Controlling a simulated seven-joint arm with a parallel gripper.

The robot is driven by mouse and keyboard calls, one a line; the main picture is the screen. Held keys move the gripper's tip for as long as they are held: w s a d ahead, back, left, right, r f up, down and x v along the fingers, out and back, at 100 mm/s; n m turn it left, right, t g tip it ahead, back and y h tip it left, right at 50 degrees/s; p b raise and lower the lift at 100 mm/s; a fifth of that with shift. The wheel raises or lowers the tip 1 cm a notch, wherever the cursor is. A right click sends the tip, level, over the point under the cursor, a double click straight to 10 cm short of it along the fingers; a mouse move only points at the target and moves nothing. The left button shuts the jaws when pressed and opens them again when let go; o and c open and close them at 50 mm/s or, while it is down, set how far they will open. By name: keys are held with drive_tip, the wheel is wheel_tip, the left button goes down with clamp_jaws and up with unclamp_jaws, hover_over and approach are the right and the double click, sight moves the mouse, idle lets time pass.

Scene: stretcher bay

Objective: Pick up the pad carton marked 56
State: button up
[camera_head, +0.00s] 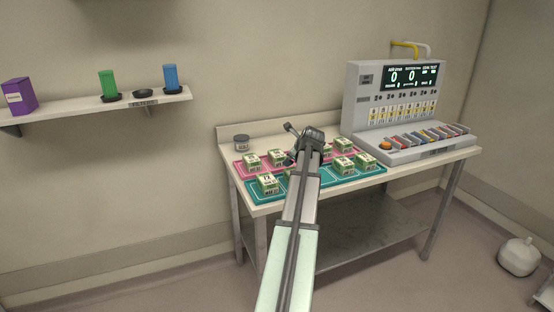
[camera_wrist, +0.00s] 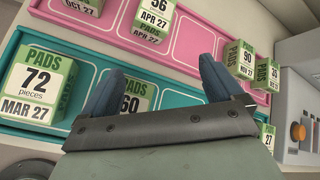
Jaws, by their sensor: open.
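The pad carton marked 56 (camera_wrist: 153,20) stands in a pink slot at the top of the wrist view, cut off by the frame; its label reads APR 27. By its place it is the second carton from the left (camera_head: 277,157) on the pink mat in the head view, where its print is too small to read. My gripper (camera_wrist: 160,72) is open and empty. Its fingers are over the teal mat, apart from the 56 carton and nearer me. A carton marked 60 (camera_wrist: 135,96) shows between the fingers, partly hidden by my gripper.
A carton marked 90 (camera_wrist: 243,62) stands right on the pink mat (camera_wrist: 192,45). A console (camera_head: 398,95) stands at the table's right, a jar (camera_head: 241,142) at back left.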

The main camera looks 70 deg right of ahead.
sight(276, 152)
drive_tip(key=m+t, duration=0.1)
drive_tip(key=m, duration=0.1)
drive_tip(key=w+m+t+h, duration=0.1)
drive_tip(key=m, duration=0.1)
drive_tip(key=w+f+m+t+h, duration=0.1)
drive_tip(key=m, duration=0.2)
drive_tip(key=shift+w+d, duration=0.25)
drive_tip(key=shift+d, duration=0.05)
drive_tip(key=x, duration=1.3)
drive_tip(key=shift+w+d+f, duration=0.15)
drive_tip(key=shift+w+f, duration=0.05)
drive_tip(key=shift+w, duration=0.05)
drive_tip(key=shift+c, duration=0.2)
drive_tip(key=c, duration=1.1)
drive_tip(key=shift+c, duration=0.2)
drive_tip(key=shift+r, duration=0.15)
